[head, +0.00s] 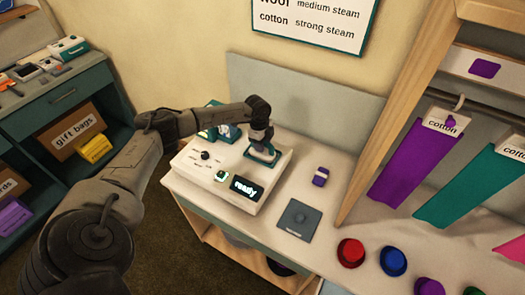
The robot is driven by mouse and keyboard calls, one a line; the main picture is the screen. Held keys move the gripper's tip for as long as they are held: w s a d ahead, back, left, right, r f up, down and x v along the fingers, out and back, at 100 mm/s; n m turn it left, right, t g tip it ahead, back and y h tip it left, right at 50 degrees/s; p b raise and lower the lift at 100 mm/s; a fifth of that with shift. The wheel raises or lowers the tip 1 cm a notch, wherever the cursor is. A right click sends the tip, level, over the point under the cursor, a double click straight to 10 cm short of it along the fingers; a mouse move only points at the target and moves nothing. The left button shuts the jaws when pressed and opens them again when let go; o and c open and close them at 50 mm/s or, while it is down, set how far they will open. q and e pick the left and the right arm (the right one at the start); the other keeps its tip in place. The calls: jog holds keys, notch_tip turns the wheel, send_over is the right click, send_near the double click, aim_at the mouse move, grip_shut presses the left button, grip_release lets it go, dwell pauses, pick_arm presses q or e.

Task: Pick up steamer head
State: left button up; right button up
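A white steamer unit (221,193) with a black knob and a lit "ready" display stands on the counter. A dark teal piece (263,155), which looks like the steamer head or its holder, is at the unit's back right corner. My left gripper (262,138) points down right at the top of this piece. The gripper hides its upper part, and I cannot tell whether the fingers are closed on it. Another teal piece (211,134) shows partly behind my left arm at the unit's back left. My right gripper is not in view.
A grey plate (299,219) and a small purple block (320,177) lie right of the unit. Small red (351,252) and blue (393,261) hats stand at the front right. Purple (402,165) and teal (470,187) cloths hang from a rail. A shelf with a gift bags box (72,134) is left.

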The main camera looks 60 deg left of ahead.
pick_arm(q)
grip_shut()
dwell(0.5)
